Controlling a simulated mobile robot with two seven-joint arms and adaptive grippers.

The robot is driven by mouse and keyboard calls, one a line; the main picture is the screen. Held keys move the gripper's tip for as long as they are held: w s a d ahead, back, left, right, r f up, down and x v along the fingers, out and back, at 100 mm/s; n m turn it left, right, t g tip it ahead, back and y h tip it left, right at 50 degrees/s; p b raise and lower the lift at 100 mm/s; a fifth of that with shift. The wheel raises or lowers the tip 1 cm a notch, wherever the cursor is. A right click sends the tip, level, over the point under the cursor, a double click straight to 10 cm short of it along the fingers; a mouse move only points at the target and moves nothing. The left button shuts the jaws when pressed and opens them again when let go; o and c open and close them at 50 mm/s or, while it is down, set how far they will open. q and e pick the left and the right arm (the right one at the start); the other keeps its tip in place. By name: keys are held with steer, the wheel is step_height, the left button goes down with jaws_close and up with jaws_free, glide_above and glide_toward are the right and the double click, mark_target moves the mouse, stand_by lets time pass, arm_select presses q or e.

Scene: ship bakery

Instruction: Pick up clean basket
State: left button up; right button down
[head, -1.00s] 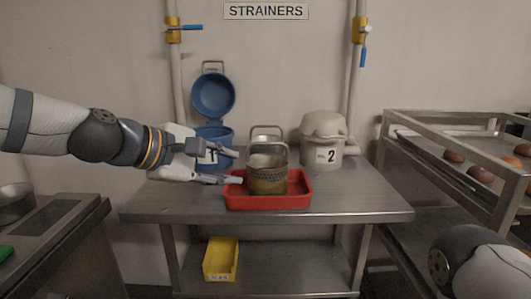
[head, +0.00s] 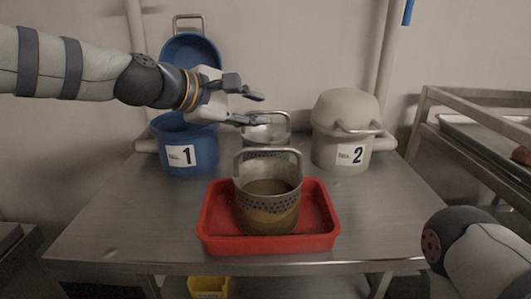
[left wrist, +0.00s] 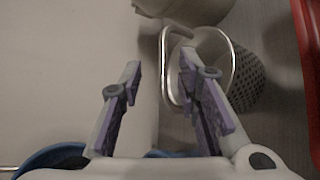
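A clean-looking metal basket (head: 268,132) with a wire handle stands on the steel table, behind a second basket. Its perforated wall and looped handle also show in the left wrist view (left wrist: 249,82). The nearer basket (head: 268,212) has brown residue on it and sits in a red tray (head: 219,243). My left gripper (head: 257,108) is open and empty, at the upper left of the clean basket. In the left wrist view its spread fingers (left wrist: 160,64) point toward the handle, with the handle beside the right fingertip; contact cannot be told. My right gripper is out of view.
An open blue pot marked 1 (head: 204,139) stands below my left gripper. A closed beige pot marked 2 (head: 330,150) stands right of the clean basket. A metal rack (head: 423,105) is at right; a yellow bin (head: 210,286) is below the table.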

mark_target(264, 112)
arm_select(q)
steer(key=x, duration=0.4)
steer(key=shift+s+f, duration=0.15)
steer(key=shift+s, duration=0.05)
jaws_close()
